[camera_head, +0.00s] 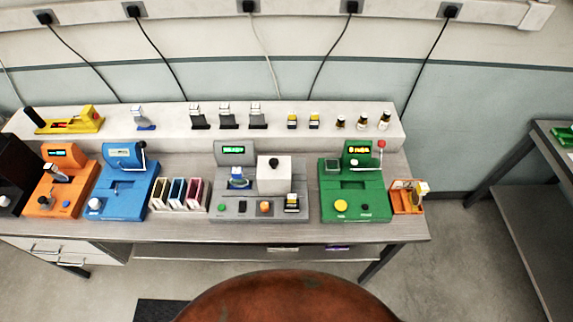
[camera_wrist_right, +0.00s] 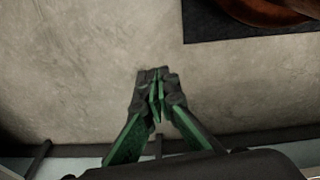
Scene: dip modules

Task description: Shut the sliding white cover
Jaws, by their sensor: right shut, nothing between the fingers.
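A white box-shaped cover (camera_head: 274,174) with a small dark knob on top sits on the right part of the grey module (camera_head: 262,205) in the head view. Left of the cover, a blue-and-white piece (camera_head: 238,178) stands exposed on the same module. My right gripper (camera_wrist_right: 158,78) shows in the right wrist view with its green-lined fingers together, empty, above bare floor and away from the bench. My left gripper is in neither view.
The grey bench (camera_head: 180,225) also holds an orange module (camera_head: 55,195), a blue module (camera_head: 120,185), a green module (camera_head: 355,190) and a rack of coloured slabs (camera_head: 180,194). A raised shelf (camera_head: 180,122) behind carries small items. Floor in front is mostly clear.

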